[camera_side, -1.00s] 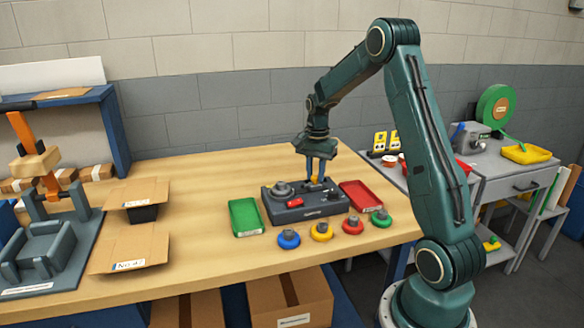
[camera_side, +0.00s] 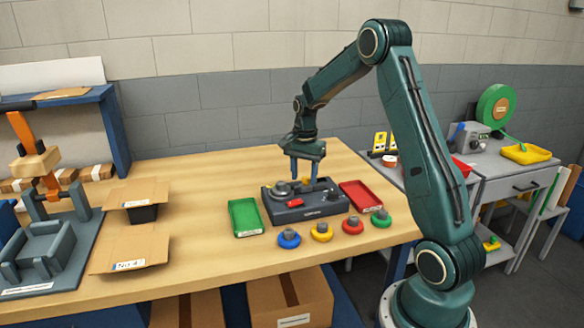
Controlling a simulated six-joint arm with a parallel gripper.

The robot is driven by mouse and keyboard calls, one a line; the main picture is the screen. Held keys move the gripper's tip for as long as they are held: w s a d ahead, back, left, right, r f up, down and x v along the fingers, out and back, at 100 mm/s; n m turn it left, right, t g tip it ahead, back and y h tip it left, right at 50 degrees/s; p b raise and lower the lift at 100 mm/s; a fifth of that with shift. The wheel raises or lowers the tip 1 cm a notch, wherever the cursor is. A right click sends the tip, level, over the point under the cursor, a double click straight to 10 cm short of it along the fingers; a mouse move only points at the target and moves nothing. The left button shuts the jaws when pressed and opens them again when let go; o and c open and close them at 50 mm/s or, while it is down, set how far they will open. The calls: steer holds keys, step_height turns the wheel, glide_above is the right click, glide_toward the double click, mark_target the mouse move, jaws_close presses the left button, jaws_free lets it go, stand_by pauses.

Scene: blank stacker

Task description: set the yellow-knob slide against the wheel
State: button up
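The grey stacker base (camera_side: 312,213) sits on the wooden bench, with a round grey wheel (camera_side: 282,188) on its left part. The yellow knob (camera_side: 304,183) of the slide stands just right of the wheel. The view is too small to tell whether the slide touches the wheel. My gripper (camera_side: 303,184) points down over the base, with one finger on each side of the yellow knob. I cannot tell whether the fingers press on the knob. The slide's body is largely hidden behind the fingers.
A red block (camera_side: 295,203) lies on the base's front. A green tray (camera_side: 246,217) stands left and a red tray (camera_side: 360,197) right. Blue (camera_side: 289,239), yellow (camera_side: 321,232), red (camera_side: 352,226) and green (camera_side: 380,218) knobbed discs line the front. Bench behind the base is clear.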

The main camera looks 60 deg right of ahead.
mark_target(304, 179)
steer(key=shift+r, duration=0.1)
step_height(304, 179, up, 14)
stand_by(0.8)
steer(key=s+a+r+n+t, duration=0.1)
steer(key=s+a+r+n, duration=0.25)
steer(key=a, duration=0.55)
steer(key=s+a+r+n+t, duration=0.2)
steer(key=s+a+n, duration=0.3)
steer(key=a, duration=0.3)
steer(key=s+a+f+n+t, duration=0.2)
steer(key=s+a+f+n, duration=0.2)
steer(key=s+a+n, duration=0.5)
steer(key=s+a, duration=0.1)
steer(key=s, duration=0.2)
steer(key=shift+s+t, duration=0.2)
steer(key=shift+t, duration=0.1)
